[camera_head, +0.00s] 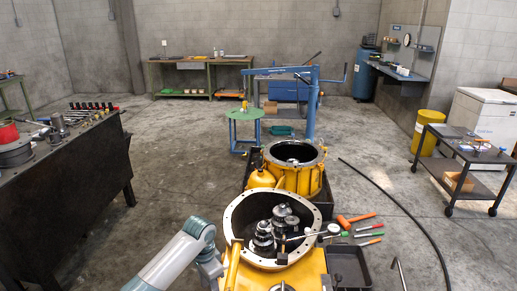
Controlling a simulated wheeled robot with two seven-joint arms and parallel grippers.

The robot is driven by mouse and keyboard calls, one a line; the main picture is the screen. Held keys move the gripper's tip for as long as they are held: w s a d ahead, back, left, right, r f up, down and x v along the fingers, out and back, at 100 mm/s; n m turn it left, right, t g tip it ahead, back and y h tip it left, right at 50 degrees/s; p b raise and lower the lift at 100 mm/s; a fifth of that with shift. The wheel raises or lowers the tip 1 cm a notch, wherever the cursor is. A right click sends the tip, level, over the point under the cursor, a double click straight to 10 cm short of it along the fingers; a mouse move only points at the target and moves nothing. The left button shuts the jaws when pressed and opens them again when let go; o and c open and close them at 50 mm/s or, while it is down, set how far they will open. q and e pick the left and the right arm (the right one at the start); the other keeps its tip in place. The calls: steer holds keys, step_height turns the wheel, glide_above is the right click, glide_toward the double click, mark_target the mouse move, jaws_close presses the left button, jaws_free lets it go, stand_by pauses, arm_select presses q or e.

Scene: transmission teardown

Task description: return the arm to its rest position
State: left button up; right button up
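A pale grey and teal arm of mine (178,256), most likely the left, comes in from the bottom edge left of centre. It bends beside the left side of the near yellow transmission housing (305,279). Its gripper does not show. My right arm and gripper are not in view. The near housing is open at the top, with a wide grey flange ring. Dark gears and shafts (263,238) stand inside it.
A second yellow housing (312,181) stands behind. Tools and an orange mallet (345,221) lie right of the near housing, by a black tray (348,268). A dark workbench (75,178) is at left, a cart (466,160) at right. A black hose crosses the floor.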

arm_select(q)
steer(key=s+d+f+n+t+h, duration=0.15)
steer(key=s+f, duration=0.25)
steer(key=s, duration=0.6)
steer(key=s+d+f+n, duration=0.1)
steer(key=s+d+f, duration=0.25)
steer(key=s, duration=0.65)
steer(key=s+a+r+n+t+y, duration=0.1)
steer(key=s+a+r+n, duration=0.15)
steer(key=s, duration=0.35)
steer(key=s+a+r+n, duration=0.1)
steer(key=s+a, duration=0.3)
steer(key=s, duration=0.3)
steer(key=s+a+r+n+t+y, duration=0.1)
steer(key=s+a+n, duration=0.15)
steer(key=s, duration=0.35)
steer(key=w+d+f+m+t+h, duration=0.1)
steer(key=w+f, duration=0.2)
steer(key=f, duration=0.8)
steer(key=w+d+f, duration=0.1)
steer(key=w+f, duration=0.1)
steer(key=f, duration=0.9)
steer(key=s+f, duration=0.3)
steer(key=f, duration=0.5)
steer(key=s+d+f+t, duration=0.1)
steer(key=s+f, duration=0.2)
steer(key=f, duration=0.5)
steer(key=shift+s+d+f+h, duration=0.2)
steer(key=shift+h, duration=0.25)
steer(key=shift+m+t, duration=0.25)
